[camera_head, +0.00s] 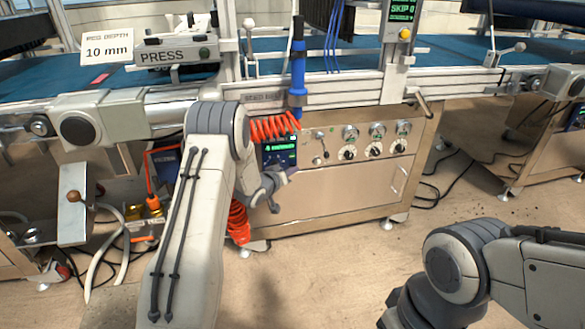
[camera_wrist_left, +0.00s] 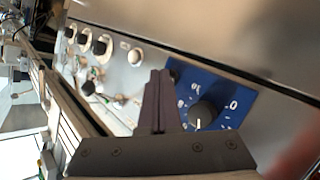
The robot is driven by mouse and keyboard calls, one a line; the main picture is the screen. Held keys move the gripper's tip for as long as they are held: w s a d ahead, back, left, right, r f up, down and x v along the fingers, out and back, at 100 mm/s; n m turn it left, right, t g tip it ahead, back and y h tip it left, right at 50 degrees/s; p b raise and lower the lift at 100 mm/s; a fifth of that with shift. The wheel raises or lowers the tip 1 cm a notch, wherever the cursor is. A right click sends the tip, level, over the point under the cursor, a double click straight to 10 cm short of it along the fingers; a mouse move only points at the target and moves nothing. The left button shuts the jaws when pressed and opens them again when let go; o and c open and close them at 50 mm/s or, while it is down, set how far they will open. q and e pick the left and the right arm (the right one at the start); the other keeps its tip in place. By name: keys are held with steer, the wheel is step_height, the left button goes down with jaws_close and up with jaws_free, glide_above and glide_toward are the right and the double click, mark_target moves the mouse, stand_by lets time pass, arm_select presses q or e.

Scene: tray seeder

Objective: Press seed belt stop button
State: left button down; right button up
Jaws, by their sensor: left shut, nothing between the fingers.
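My left gripper (camera_head: 272,188) is in front of the left end of the control cabinet (camera_head: 340,190), just below a small dark screen (camera_head: 278,150). In the left wrist view its fingers (camera_wrist_left: 160,76) are shut together and empty, in front of the metal panel beside a blue plate (camera_wrist_left: 226,92) with a black knob (camera_wrist_left: 203,115). A pale round button-like part (camera_wrist_left: 134,56) sits on the panel near the fingertips. I cannot tell contact. No part is clearly readable as the stop button. My right arm shows at lower right; its gripper is out of view.
The cabinet front carries several gauges (camera_head: 350,132) and black knobs (camera_head: 373,151). An orange coiled hose (camera_head: 272,126) hangs close above my left gripper. A blue conveyor (camera_head: 290,66) runs behind. Cables (camera_head: 440,185) lie on the floor at right.

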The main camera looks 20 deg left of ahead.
stand_by(0.5)
arm_select(q)
steer(key=shift+s+d, duration=0.25)
steer(key=shift+s, duration=0.15)
steer(key=s+d+p, duration=0.1)
steer(key=s+d, duration=0.2)
steer(key=s, duration=0.2)
steer(key=shift+d, duration=0.2)
stand_by(0.3)
steer(key=shift+r, duration=0.1)
stand_by(0.4)
